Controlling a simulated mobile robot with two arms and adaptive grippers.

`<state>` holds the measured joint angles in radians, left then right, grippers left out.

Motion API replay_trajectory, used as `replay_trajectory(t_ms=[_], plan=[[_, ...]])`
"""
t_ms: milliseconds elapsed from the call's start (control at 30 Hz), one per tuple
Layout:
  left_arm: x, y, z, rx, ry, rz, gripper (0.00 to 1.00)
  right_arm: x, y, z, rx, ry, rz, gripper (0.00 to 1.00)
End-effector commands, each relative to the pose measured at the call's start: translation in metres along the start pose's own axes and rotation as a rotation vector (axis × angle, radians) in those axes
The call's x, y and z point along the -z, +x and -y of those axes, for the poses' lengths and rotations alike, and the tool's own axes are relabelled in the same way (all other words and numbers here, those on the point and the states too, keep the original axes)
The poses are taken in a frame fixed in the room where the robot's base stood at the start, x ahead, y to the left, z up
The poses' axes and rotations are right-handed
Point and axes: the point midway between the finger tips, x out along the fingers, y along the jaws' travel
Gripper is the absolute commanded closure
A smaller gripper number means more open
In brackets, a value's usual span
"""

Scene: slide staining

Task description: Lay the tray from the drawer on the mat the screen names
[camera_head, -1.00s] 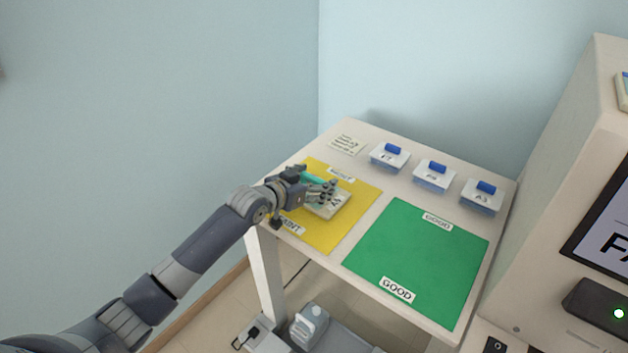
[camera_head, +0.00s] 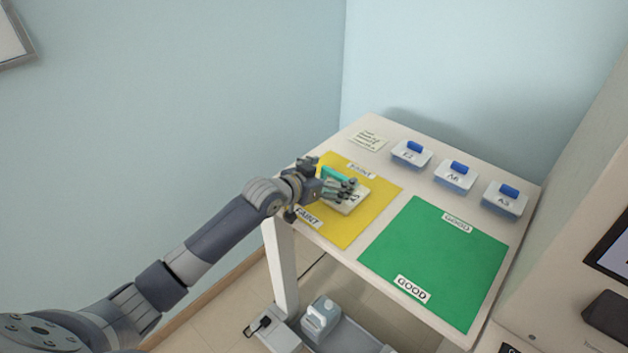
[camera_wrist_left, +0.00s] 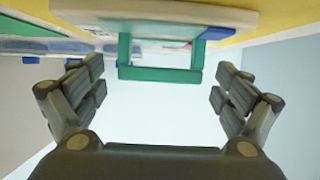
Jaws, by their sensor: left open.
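The tray (camera_head: 350,204) is a pale flat slab with a teal handle (camera_head: 331,174). It lies on the yellow mat (camera_head: 342,232), whose front label seems to read FAINT. The green mat (camera_head: 433,262), labelled GOOD, is to its right. My left gripper (camera_head: 346,187) is open over the tray and partly hides it. In the left wrist view, the teal handle (camera_wrist_left: 160,74) shows between and beyond the spread fingers (camera_wrist_left: 160,92), which look clear of it. My right gripper is out of view. The screen (camera_head: 612,240) shows only a dark edge, with no readable word.
Several blue-handled containers, one of them here (camera_head: 456,176), stand along the back of the table. A paper note (camera_head: 368,141) lies at the back left. A pale cabinet (camera_head: 560,240) stands close on the right. The green mat is empty.

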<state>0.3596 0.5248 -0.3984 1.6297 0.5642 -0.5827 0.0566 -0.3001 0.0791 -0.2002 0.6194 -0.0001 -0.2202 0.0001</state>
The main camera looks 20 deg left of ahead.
Motion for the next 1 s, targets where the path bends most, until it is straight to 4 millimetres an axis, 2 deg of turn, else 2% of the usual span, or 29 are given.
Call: replay_trajectory(t_ms=[500,700,1000], plan=[[-0.001,-0.086,0.0,0.001,0.001,0.002,0.07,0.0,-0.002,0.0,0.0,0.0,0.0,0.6],[0.0,-0.103,0.0,0.0,0.001,0.001,0.07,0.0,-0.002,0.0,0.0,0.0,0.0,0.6],[0.0,-0.106,0.0,0.0,0.0,0.001,0.07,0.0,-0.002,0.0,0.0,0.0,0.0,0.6]])
